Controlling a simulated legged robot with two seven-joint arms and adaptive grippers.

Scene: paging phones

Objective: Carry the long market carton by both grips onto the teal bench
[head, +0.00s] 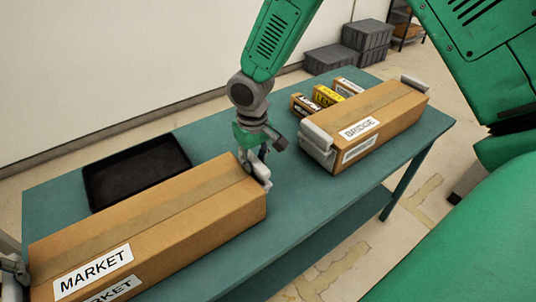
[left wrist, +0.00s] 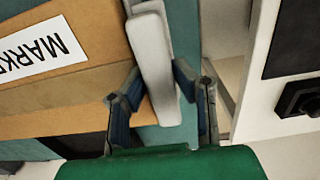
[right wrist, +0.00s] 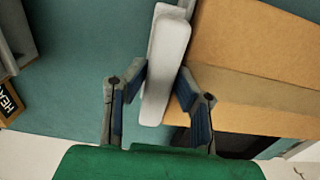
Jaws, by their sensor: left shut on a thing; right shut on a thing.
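The long market carton (head: 160,215) is a brown taped box with white MARKET labels, lying lengthwise over the teal bench (head: 300,215). I cannot tell whether its underside touches the bench top. My left gripper (head: 14,270) is at the carton's left end; in the left wrist view its fingers are shut around the pale grip (left wrist: 155,60). My right gripper (head: 256,168) is at the carton's right end, and the right wrist view shows its fingers shut around the other pale grip (right wrist: 165,60). The left end is partly cut off in the head view.
A black tray (head: 135,170) lies behind the carton. A BRIDGE carton (head: 375,115) with pale grips stands on the bench's right part, with small boxes (head: 325,96) behind it. Grey crates (head: 350,48) stand on the floor beyond. Bare bench shows between the cartons.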

